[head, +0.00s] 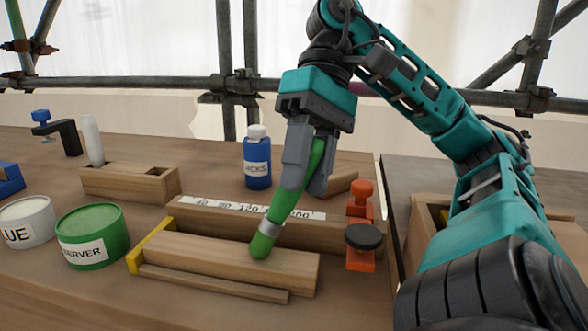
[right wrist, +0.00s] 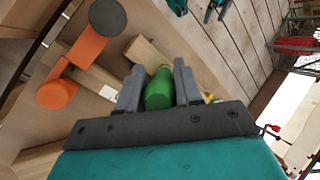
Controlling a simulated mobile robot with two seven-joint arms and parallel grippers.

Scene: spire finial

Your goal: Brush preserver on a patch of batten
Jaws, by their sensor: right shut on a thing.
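In the head view my right gripper (head: 306,190) is shut on a green-handled brush (head: 312,165), held slanted with its head down and to the left. Below a pale ferrule, the brush's green head (head: 263,244) meets the top of the wooden batten (head: 200,255); I cannot tell how firmly it touches. No coated patch shows clearly around it. The open-topped green preserver tub (head: 92,252) stands left of the batten. In the right wrist view the green handle (right wrist: 158,90) sits between the fingers. Small teal-and-dark parts at that view's top edge may be my left arm, too small to read.
A yellow stop (head: 150,245) is at the batten's left end and a thin strip (head: 215,283) along its front. Behind stands a beam with a marked scale (head: 330,232). Orange clamps (head: 360,258) are on the right.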

